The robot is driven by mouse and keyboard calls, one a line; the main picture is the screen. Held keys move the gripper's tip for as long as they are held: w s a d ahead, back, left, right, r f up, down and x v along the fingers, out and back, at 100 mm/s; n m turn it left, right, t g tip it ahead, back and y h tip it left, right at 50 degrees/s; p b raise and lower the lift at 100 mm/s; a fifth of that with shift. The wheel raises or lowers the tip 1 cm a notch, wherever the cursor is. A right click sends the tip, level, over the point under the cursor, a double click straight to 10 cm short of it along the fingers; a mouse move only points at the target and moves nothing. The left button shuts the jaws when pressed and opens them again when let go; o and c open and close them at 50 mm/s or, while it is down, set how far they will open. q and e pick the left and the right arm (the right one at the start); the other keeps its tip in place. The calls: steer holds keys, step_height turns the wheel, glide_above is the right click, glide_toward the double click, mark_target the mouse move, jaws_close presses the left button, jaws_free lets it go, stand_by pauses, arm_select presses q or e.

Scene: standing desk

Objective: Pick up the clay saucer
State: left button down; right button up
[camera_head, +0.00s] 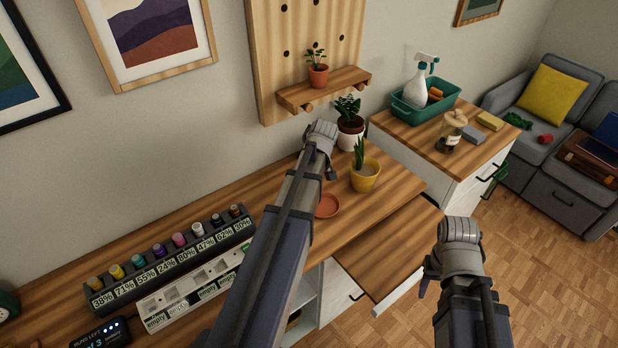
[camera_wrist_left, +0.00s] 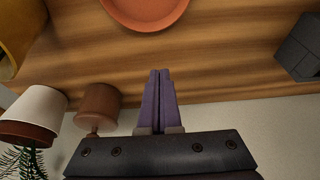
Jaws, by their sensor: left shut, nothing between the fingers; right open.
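The clay saucer (camera_head: 329,206) is a round, shallow orange-brown dish on the wooden desk, in front of the yellow pot; my left arm hides its left side. In the left wrist view the saucer (camera_wrist_left: 146,10) is cut by the top edge. My left gripper (camera_head: 332,176) is above the desk on the wall side of the saucer. In the left wrist view its fingers (camera_wrist_left: 159,74) are shut and empty, with a gap in the picture between their tips and the saucer. My right gripper (camera_head: 425,282) is open and empty at the lower right, away from the saucer.
A yellow pot (camera_head: 364,178) with a spiky plant stands beside the saucer. A white pot (camera_head: 350,136) stands behind it, below a wall shelf (camera_head: 325,90). A brown object (camera_wrist_left: 98,103) shows near the fingers. A bottle rack (camera_head: 172,262) is to the left.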

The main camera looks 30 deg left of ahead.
mark_target(332, 219)
arm_select(q)
steer(key=b+x, duration=0.4)
steer(key=x, duration=0.2)
steer(key=shift+b, duration=0.3)
steer(key=d, duration=0.1)
steer(key=s+d+r+p, duration=0.1)
steer(key=d, duration=0.1)
steer(key=shift+s, duration=0.2)
steer(key=shift+s+d, duration=0.1)
steer(key=shift+d, duration=0.3)
arm_select(e)
step_height(332, 219, down, 5)
steer(key=shift+r, duration=0.15)
